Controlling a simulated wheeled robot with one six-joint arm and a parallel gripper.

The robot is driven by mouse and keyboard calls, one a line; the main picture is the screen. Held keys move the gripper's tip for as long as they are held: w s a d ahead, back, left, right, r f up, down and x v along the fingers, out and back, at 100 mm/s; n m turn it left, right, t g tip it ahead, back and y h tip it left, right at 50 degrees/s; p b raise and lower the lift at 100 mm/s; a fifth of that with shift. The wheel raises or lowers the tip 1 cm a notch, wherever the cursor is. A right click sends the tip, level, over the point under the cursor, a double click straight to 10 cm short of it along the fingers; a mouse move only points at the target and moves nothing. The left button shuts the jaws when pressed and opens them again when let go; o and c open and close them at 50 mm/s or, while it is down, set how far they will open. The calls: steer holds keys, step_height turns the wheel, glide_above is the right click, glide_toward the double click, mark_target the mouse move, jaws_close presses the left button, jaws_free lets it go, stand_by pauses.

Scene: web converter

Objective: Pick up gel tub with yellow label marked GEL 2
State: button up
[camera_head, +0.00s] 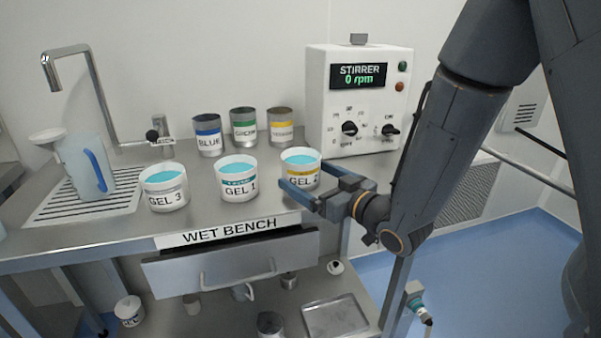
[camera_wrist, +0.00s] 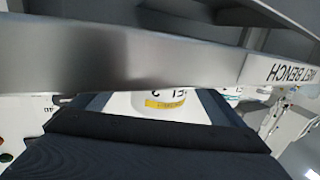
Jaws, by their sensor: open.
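The gel tub with the yellow label (camera_head: 300,168) stands upright on the wet bench, rightmost of three white tubs with blue gel. In the head view its text reads "GEL" and the number is covered by my gripper. In the wrist view the tub (camera_wrist: 164,103) shows between my fingers, its yellow band visible and its lettering partly cut off. My gripper (camera_head: 312,184) is open, its fingers at the tub's front and right side. I cannot tell whether they touch it. The fingers also show in the wrist view (camera_wrist: 155,105).
The GEL 1 tub (camera_head: 237,178) is just left, and the GEL 3 tub (camera_head: 164,187) further left. The stirrer box (camera_head: 356,100) stands behind right. Blue, green and yellow labelled cans (camera_head: 243,127) stand behind. The bench front edge and drawer (camera_head: 232,262) lie below my gripper.

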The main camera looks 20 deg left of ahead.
steer(key=shift+x, duration=1.75)
steer(key=shift+r, duration=0.1)
steer(key=c, duration=1.4)
steer(key=shift+r, duration=0.15)
